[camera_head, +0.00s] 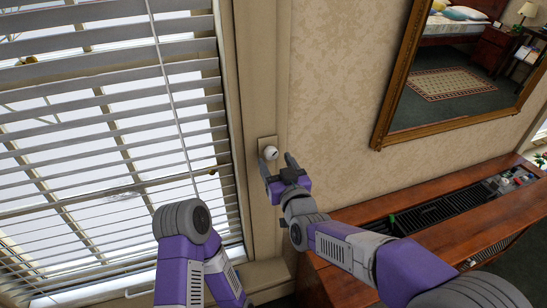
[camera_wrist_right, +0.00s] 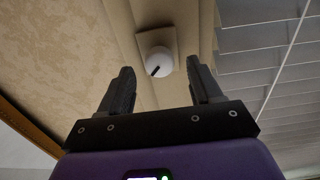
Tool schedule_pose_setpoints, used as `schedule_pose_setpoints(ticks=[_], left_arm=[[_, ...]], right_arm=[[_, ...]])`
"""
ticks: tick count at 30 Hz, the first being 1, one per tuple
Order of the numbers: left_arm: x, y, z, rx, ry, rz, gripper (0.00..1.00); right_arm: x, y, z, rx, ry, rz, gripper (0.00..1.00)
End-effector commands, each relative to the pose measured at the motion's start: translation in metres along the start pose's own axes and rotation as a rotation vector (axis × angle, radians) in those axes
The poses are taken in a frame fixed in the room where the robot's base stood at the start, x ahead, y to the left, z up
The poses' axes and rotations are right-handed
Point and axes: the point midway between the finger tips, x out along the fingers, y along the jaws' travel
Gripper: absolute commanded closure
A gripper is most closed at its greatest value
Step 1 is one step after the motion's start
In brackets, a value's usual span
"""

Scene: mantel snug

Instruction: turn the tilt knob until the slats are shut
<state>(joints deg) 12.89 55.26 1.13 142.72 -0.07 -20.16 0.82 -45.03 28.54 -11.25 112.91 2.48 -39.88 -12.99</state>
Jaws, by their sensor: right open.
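The tilt knob (camera_head: 270,153) is a round white knob on a small beige plate on the window frame. In the right wrist view the knob (camera_wrist_right: 158,61) has a dark pointer mark slanting toward its lower left. The blind's slats (camera_head: 110,150) are open, with bright daylight and window bars showing between them. My right gripper (camera_head: 278,164) is just below the knob, open and empty. In the right wrist view the knob appears beyond and between its fingertips (camera_wrist_right: 160,80), with no clear contact. My left arm shows in purple and grey at the bottom, but its gripper is not visible.
A gilt-framed mirror (camera_head: 392,100) hangs on the patterned wall at right. A wooden cabinet (camera_head: 345,280) with a dark grille top and small items stands below it, under my right arm. The wall beside the knob is clear.

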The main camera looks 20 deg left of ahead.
Motion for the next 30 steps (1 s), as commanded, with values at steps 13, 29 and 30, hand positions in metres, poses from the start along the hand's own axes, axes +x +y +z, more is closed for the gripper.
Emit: schedule_pose_setpoints(ticks=[13, 29, 30], left_arm=[[0.000, 0.000, 0.000, 0.000, 0.000, 0.000, 0.57], [0.000, 0.000, 0.000, 0.000, 0.000, 0.000, 0.57], [0.001, 0.000, 0.000, 0.000, 0.000, 0.000, 0.57]], right_arm=[[0.029, 0.001, 0.001, 0.000, -0.002, 0.000, 0.36], [0.028, 0.000, 0.001, 0.001, -0.002, 0.000, 0.91], [0.028, 0.000, 0.001, 0.003, -0.002, 0.000, 0.91]])
